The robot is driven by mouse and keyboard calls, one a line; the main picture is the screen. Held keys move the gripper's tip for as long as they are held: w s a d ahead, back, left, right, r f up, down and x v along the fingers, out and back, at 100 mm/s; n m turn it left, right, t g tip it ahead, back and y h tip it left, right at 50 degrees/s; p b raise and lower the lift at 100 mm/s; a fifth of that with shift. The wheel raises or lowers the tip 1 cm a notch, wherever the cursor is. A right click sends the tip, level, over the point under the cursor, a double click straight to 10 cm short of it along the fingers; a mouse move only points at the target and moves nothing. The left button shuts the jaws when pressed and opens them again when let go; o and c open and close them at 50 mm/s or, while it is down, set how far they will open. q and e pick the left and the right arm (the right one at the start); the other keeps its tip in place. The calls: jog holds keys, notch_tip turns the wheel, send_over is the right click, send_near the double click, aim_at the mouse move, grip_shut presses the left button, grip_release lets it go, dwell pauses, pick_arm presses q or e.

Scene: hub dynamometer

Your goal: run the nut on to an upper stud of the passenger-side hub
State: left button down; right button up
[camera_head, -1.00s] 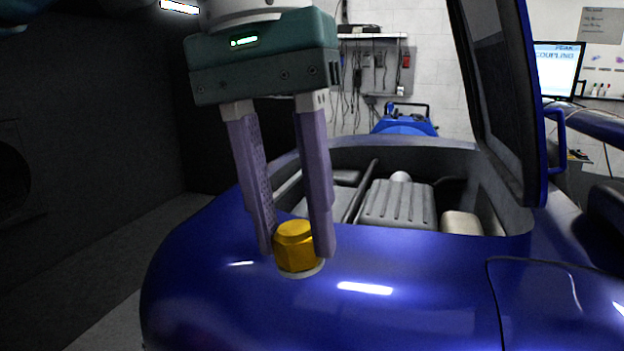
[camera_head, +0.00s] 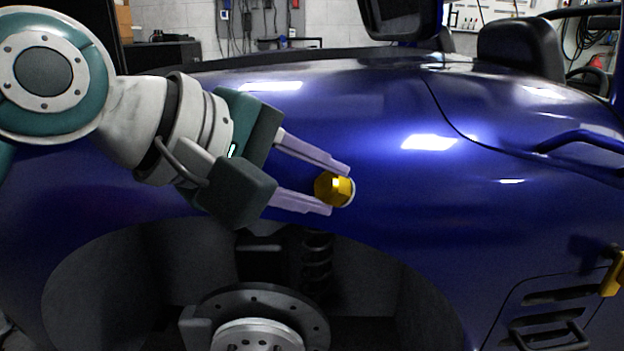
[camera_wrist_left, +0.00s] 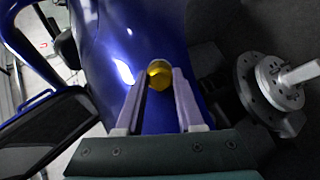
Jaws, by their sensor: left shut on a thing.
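The gold hex nut (camera_head: 334,188) has a pale flange on one end. My left gripper (camera_head: 340,190) is shut on it, with the nut between the fingertips and the flange facing right, away from the palm. It also shows in the left wrist view (camera_wrist_left: 159,74). The nut appears in front of the blue body, above the wheel arch; I cannot tell its gap to the panel. The hub (camera_head: 255,336) with its dark disc sits low in the arch, cut off by the bottom edge. The left wrist view shows the hub (camera_wrist_left: 281,84) at right, with a grey shaft. Individual studs are hard to make out.
The blue car body (camera_head: 400,230) fills most of the head view. A dark coil spring (camera_head: 317,262) stands above the disc inside the wheel arch. A yellow object (camera_head: 613,274) and a vented side panel (camera_head: 545,308) are at right.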

pick_arm(q)
jog(key=s+a+f+n+t+y+b, duration=0.25)
jog(key=a+f+t+b, duration=0.2)
jog(key=f+b, duration=0.55)
jog(key=s+a+f+n+t+y+b, duration=0.1)
jog(key=a+f+n+t+y+b, duration=0.35)
jog(key=f, duration=0.95)
jog(key=s+a+f+n+t+y+b, duration=0.25)
jog(key=a+f+b, duration=0.35)
jog(key=f+b, duration=0.45)
jog(key=w+f, duration=0.1)
jog(key=w, duration=0.6)
jog(key=shift+d+f+g+h, duration=0.15)
jog(key=shift+f+g+h, duration=0.1)
jog(key=shift+g+h, duration=0.15)
jog(key=shift+w+n+b, duration=0.25)
jog(key=shift+w+b, duration=0.15)
jog(key=shift+w, duration=0.6)
